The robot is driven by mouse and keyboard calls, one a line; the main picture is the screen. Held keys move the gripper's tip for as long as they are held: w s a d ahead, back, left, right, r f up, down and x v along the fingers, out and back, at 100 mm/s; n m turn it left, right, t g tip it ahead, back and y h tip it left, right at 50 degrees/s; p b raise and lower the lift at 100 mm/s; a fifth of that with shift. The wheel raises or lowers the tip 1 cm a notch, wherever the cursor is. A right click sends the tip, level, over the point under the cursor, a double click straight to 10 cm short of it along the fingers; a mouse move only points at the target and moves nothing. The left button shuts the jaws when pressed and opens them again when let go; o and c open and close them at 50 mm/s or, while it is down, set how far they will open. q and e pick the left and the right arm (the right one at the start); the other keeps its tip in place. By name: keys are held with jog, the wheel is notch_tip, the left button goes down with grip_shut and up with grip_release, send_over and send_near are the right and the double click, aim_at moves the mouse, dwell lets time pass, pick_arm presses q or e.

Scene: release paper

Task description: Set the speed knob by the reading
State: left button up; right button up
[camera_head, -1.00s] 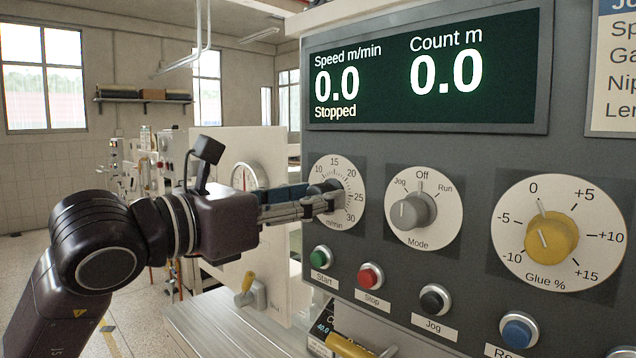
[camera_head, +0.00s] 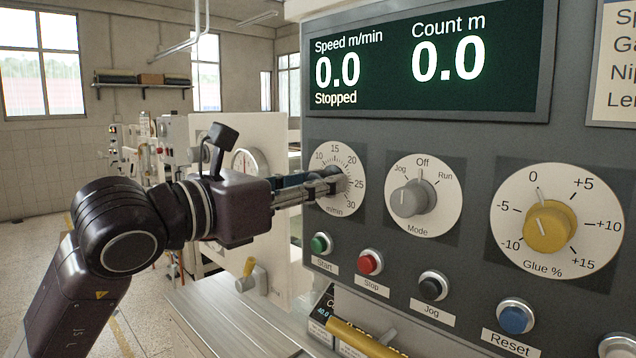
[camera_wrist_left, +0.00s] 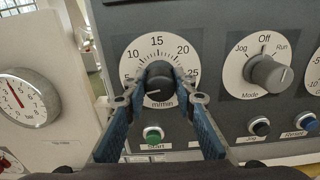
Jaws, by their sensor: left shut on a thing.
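The speed knob (camera_wrist_left: 158,88) is a black knob on a white dial (camera_head: 322,160) marked in m/min, on the grey control panel. My left gripper (camera_head: 335,186) is shut on the knob, one blue finger on each side of it in the left wrist view (camera_wrist_left: 159,90). In the head view the fingers mostly hide the knob. In the wrist view its white pointer line points to the lower left of the dial. The display (camera_head: 425,65) reads speed 0.0 m/min, count 0.0 m and "Stopped". My right gripper is not in view.
The grey mode knob (camera_head: 410,197) stands right of the speed dial, its pointer towards Jog or Off. A yellow glue knob (camera_head: 549,226) is farther right. Below are green (camera_head: 320,243), red (camera_head: 370,262), black (camera_head: 432,287) and blue (camera_head: 515,318) buttons. A gauge (camera_wrist_left: 25,97) is at left.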

pick_arm(q)
jog(key=shift+f+m+b, duration=0.15)
jog(key=shift+m+b, duration=0.35)
jog(key=shift+b, duration=0.25)
jog(key=m+b, duration=0.4)
jog(key=shift+f, duration=0.1)
jog(key=shift+m+b, duration=1.15)
jog(key=shift+m, duration=0.05)
jog(key=shift+r+m+b, duration=0.2)
jog(key=shift+m+b, duration=0.6)
jog(key=shift+m, duration=0.7)
jog(key=o, duration=1.2)
jog(key=shift+c, duration=0.2)
jog(key=v, duration=1.2)
